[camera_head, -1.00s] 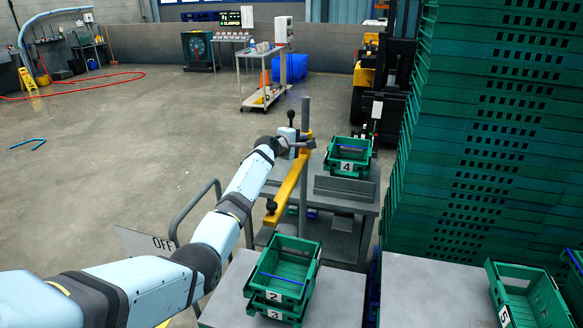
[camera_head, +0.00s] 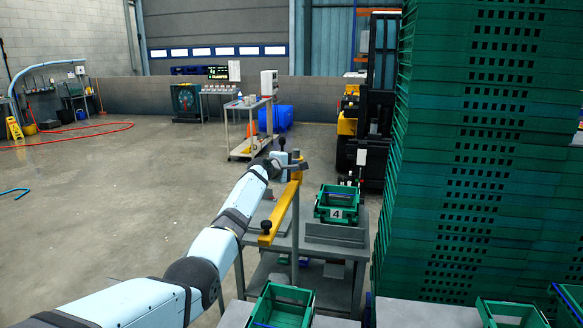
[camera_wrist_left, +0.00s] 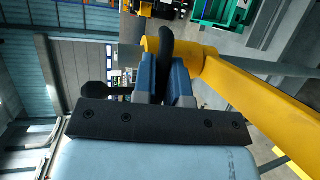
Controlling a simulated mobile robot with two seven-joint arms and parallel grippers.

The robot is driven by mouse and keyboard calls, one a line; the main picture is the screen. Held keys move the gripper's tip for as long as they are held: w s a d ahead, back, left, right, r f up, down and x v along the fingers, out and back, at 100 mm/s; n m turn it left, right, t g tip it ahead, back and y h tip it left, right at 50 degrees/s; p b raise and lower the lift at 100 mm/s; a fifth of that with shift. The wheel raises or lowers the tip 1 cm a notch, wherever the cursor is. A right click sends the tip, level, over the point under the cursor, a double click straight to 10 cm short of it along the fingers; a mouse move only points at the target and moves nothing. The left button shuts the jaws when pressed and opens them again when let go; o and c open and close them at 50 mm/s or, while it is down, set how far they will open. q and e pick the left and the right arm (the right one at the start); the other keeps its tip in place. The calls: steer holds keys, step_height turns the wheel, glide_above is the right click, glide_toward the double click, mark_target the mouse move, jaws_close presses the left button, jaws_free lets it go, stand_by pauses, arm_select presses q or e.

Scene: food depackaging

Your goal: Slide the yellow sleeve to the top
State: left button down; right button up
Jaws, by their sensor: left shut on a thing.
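The yellow sleeve (camera_head: 295,160) sits around the grey post (camera_head: 295,225), close to its top, with little or no post showing above it. A long yellow arm (camera_head: 282,212) slopes from it toward me and ends in a dark knob (camera_head: 265,227). My left gripper (camera_head: 298,166) is at the sleeve. In the left wrist view its blue fingers (camera_wrist_left: 166,80) are closed on a black handle (camera_wrist_left: 167,45) beside the yellow sleeve and arm (camera_wrist_left: 250,95). The exact join between handle and sleeve is hidden. My right gripper is not in view.
Green crate 4 (camera_head: 320,212) stands on the grey table right of the post. Another green crate (camera_head: 258,312) is at the bottom. Tall green crate stacks (camera_head: 470,150) block the right side. Open floor (camera_head: 130,200) lies to the left.

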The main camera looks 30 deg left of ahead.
arm_select(q)
steer(key=c, duration=1.2)
jaws_free()
steer(key=shift+w+r, duration=0.1)
steer(key=shift+r, duration=0.4)
steer(key=shift+f, duration=0.1)
steer(key=shift+s+f, duration=0.1)
steer(key=shift+s, duration=0.1)
steer(key=shift+s+a, duration=0.1)
steer(key=shift+s, duration=0.15)
steer(key=b+v, duration=0.1)
steer(key=v, duration=1.2)
steer(key=shift+s, duration=0.1)
